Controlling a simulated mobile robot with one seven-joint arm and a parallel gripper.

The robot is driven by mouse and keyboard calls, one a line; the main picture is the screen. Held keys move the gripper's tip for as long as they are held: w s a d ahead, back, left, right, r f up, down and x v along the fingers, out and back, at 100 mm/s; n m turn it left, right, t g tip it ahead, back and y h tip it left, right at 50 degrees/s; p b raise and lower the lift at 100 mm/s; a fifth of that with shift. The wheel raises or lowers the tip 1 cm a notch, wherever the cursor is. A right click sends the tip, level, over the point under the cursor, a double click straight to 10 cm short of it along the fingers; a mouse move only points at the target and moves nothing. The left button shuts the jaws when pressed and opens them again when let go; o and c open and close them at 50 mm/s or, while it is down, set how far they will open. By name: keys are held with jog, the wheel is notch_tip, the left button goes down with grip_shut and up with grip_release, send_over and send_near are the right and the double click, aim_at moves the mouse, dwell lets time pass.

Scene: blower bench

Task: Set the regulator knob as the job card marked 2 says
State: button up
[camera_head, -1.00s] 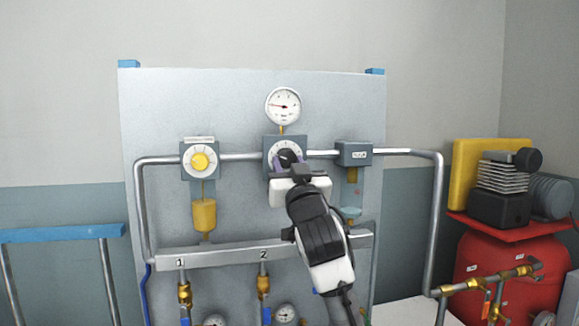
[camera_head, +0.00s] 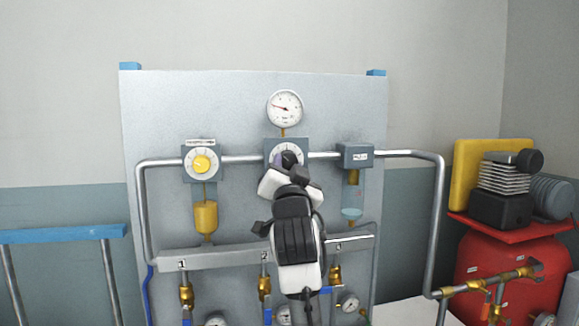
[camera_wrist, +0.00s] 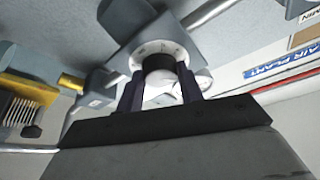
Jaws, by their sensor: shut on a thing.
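The regulator with its black knob (camera_head: 289,158) and white dial sits in the middle of the panel, under a round gauge (camera_head: 284,108). My gripper (camera_head: 286,164) is at the knob and partly hides it and the dial. In the wrist view my gripper (camera_wrist: 159,82) is shut on the black knob (camera_wrist: 159,64), one finger on each side. The white dial ring (camera_wrist: 160,47) shows around it, but its marks are too small to read. The gauge needle points up and left. No job card can be made out.
A yellow-knobbed unit (camera_head: 201,163) is left of the regulator and a grey filter unit (camera_head: 354,156) is right, joined by a pipe. A grey manifold (camera_head: 215,254) with numbered outlets runs below my gripper. A red tank (camera_head: 500,281) stands at right.

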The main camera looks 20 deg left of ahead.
jog(key=m, duration=0.1)
jog(key=m+h, duration=0.1)
jog(key=m, duration=0.1)
jog(key=m+h+p, duration=0.1)
jog(key=m, duration=0.1)
jog(key=shift+s+a+r, duration=0.15)
jog(key=shift+a, duration=0.1)
jog(key=shift+r+m+g+h+p, duration=0.1)
jog(key=shift+m+g+h+p, duration=0.15)
jog(key=shift+m+h, duration=0.7)
jog(key=shift+r+m+g+h+p, duration=0.15)
jog(key=shift+m+h+p, duration=0.2)
jog(key=shift+m, duration=1.1)
jog(key=shift+f, duration=0.15)
jog(key=o, duration=1)
jog(key=b+v, duration=0.5)
jog(key=v, duration=0.9)
